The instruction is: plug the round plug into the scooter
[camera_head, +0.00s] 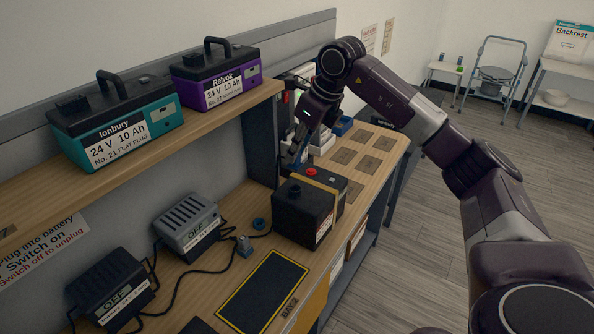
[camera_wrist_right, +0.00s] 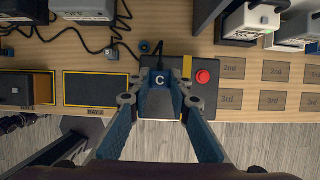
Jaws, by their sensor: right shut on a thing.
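My right gripper (camera_head: 294,152) is above the bench, just behind the black box. In the right wrist view the gripper (camera_wrist_right: 160,84) is shut on a small dark blue piece marked C (camera_wrist_right: 160,80); I cannot tell whether it is a plug. A black box (camera_head: 306,215) with a round fitting on top, a yellow band and a red button (camera_head: 311,171) stands at the bench's front edge; it also shows in the wrist view (camera_wrist_right: 205,98). A small grey plug (camera_head: 244,246) on a cable lies left of it. No scooter can be made out. My left gripper is not in view.
Two chargers (camera_head: 187,226) marked OFF stand on the bench with loose cables. A yellow-edged black mat (camera_head: 264,290) lies bare at the front. Teal (camera_head: 115,125) and purple (camera_head: 216,77) batteries sit on the upper shelf. Marked squares (camera_head: 357,160) lie beyond the box.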

